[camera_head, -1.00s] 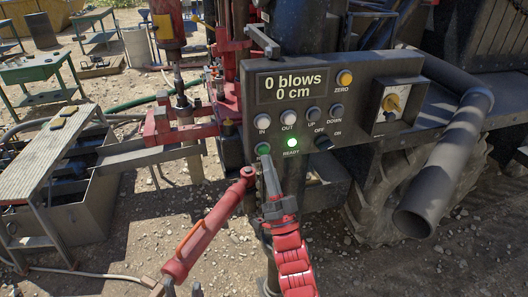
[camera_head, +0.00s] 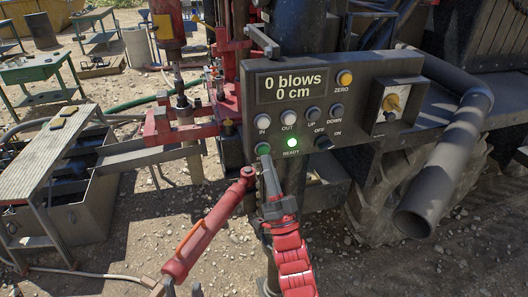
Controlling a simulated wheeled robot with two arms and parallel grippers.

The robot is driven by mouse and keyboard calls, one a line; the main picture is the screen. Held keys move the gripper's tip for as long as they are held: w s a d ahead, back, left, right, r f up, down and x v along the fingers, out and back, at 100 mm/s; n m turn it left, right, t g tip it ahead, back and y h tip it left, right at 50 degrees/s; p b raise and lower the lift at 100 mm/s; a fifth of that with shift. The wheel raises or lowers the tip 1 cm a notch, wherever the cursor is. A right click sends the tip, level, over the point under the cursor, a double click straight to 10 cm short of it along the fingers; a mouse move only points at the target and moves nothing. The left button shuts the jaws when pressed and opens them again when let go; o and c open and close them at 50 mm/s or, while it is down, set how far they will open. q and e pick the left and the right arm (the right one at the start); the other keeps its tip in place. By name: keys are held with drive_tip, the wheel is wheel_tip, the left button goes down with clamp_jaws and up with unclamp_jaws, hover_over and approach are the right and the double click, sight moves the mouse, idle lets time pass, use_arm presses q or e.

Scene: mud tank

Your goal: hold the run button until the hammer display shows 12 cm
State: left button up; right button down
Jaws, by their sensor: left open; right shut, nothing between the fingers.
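The hammer display (camera_head: 292,87) on the dark control panel reads "0 blows" and "0 cm". A green button (camera_head: 262,148) sits at the panel's lower left; any label below it is hidden by my gripper. I take it for the run button. My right gripper (camera_head: 266,161) is shut and empty, its tips at the lower edge of the green button. I cannot tell whether they touch or press it.
The panel also has IN, OUT, UP and DOWN buttons, a yellow ZERO button (camera_head: 344,78), an OFF/ON switch (camera_head: 324,143) and a lit green READY lamp (camera_head: 292,142). A red cylinder (camera_head: 205,232) stands left of my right arm. A thick grey pipe (camera_head: 440,170) hangs at right.

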drive_tip(key=shift+w, duration=0.1)
drive_tip(key=shift+w+a, duration=0.15)
drive_tip(key=shift+w, duration=0.15)
drive_tip(key=shift+w+a+b, duration=0.15)
drive_tip(key=shift+w+b, duration=0.3)
drive_tip(key=shift+w, duration=0.05)
idle(7.1)
